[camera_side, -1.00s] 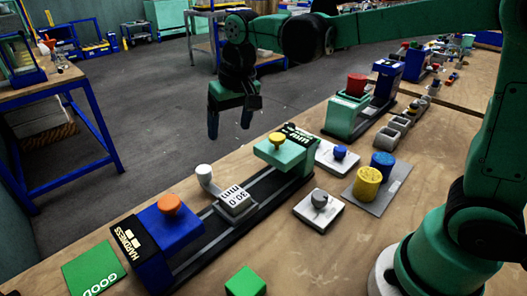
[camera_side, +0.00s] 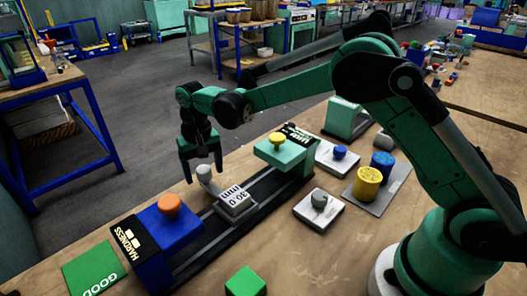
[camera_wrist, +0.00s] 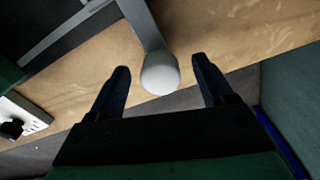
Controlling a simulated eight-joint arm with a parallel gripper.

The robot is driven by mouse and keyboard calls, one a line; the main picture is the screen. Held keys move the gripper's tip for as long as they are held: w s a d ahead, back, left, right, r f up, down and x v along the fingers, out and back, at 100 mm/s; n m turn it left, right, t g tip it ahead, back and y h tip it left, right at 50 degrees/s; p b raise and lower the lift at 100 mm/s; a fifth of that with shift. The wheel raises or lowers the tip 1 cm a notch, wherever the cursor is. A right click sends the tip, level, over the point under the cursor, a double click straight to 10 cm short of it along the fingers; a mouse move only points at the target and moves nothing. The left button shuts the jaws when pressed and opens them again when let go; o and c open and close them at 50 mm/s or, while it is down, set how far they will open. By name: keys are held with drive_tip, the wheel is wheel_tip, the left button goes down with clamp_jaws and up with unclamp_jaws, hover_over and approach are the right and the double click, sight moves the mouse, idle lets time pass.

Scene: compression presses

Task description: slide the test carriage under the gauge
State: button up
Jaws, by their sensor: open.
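The test carriage (camera_side: 236,202), a pale block marked "30.0 mm", sits on a dark rail (camera_side: 211,233) between two stations. Its white round-ended handle (camera_side: 204,173) sticks out to the left and also shows in the wrist view (camera_wrist: 160,74). At the near end is the blue hardness gauge (camera_side: 172,229) with an orange knob; at the far end is a green gauge (camera_side: 280,151) with a yellow knob. My gripper (camera_side: 204,176) is open at the handle. In the wrist view its fingers (camera_wrist: 160,84) stand apart on either side of the handle's ball, with gaps showing.
A green "GOOD" pad (camera_side: 93,268) lies at the near left, and a green cube (camera_side: 245,282) at the front. Right of the rail are a white plate with a grey knob (camera_side: 319,206) and yellow and blue cylinders (camera_side: 367,183). The bench's left edge is close to the handle.

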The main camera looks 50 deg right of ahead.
clamp_jaws()
drive_tip(key=shift+d, duration=0.1)
drive_tip(key=d, duration=1.2)
drive_tip(key=shift+d, duration=0.25)
unclamp_jaws()
drive_tip(key=shift+a, duration=0.1)
drive_tip(key=shift+r, duration=2.8)
drive_tip(key=shift+r, duration=0.1)
